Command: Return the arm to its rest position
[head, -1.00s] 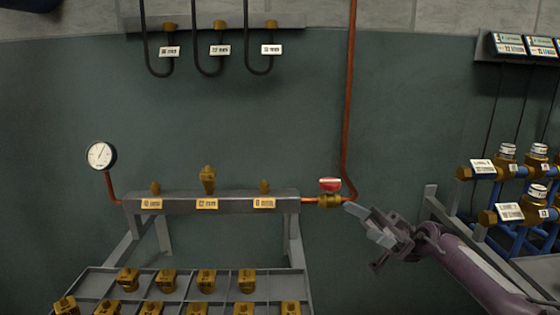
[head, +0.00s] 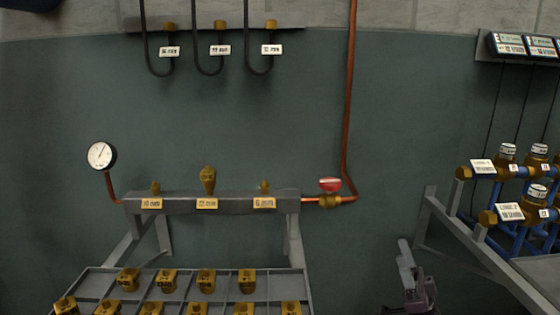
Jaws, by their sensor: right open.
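My right gripper (head: 408,275) is at the bottom of the head view, right of centre, low in front of the green wall. It is open, and I see nothing between its fingers. Its arm is out of the picture below. It is apart from the red-handled valve (head: 330,185), which sits on the copper pipe (head: 347,110) up and to the left of it. My left gripper is not in the picture.
A grey manifold bar (head: 225,203) with brass fittings and a gauge (head: 101,156) stands left of centre. Below it is a compartment tray (head: 187,290) with several brass fittings. Blue-piped valves (head: 520,190) stand on a rack at the right. Hoses (head: 205,65) hang above.

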